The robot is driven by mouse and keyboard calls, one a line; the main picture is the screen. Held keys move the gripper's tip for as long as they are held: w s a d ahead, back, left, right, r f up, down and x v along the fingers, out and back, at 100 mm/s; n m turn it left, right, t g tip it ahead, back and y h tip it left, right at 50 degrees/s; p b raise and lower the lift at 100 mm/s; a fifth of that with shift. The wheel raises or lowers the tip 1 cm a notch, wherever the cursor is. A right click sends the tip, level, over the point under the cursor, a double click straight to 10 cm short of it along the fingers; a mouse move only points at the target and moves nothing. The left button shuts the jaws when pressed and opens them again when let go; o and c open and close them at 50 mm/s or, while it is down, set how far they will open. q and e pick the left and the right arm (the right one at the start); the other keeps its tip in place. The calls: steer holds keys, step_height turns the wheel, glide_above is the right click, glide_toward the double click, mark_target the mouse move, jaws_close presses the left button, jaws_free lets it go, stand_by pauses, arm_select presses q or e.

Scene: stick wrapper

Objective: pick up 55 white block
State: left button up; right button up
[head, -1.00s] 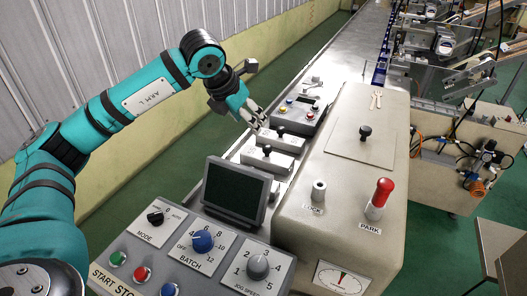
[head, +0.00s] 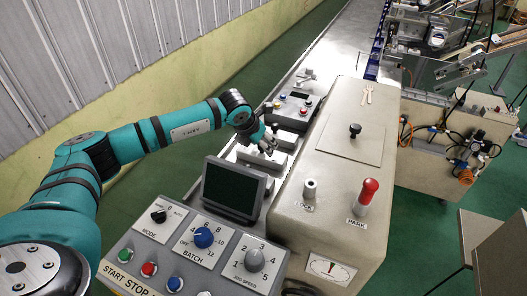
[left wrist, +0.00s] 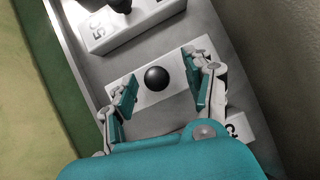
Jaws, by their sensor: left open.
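My left gripper (head: 268,149) hangs low over the machine ledge, with its arm reaching in from the left. In the left wrist view its two teal-padded fingers (left wrist: 165,88) are open, one on each side of a white block (left wrist: 182,72) with a round black knob (left wrist: 156,78). No number is readable on this block. I cannot tell whether the fingers touch it. A second white block (left wrist: 150,22) with a dark knob lies beyond it; its partly visible number starts with 5. My right gripper is not in view.
The dark monitor (head: 234,187) and the control panel (head: 190,245) stand in front of the gripper. The beige machine housing (head: 335,190), with its red PARK lever (head: 366,195), rises close on the right. A small button box (head: 293,108) sits farther along the ledge.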

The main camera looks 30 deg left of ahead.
arm_select(q)
steer(key=shift+w+d+f, duration=0.15)
steer(key=shift+f, duration=0.15)
steer(key=shift+c, duration=0.4)
steer(key=shift+a, duration=0.2)
jaws_close()
steer(key=shift+r, duration=0.1)
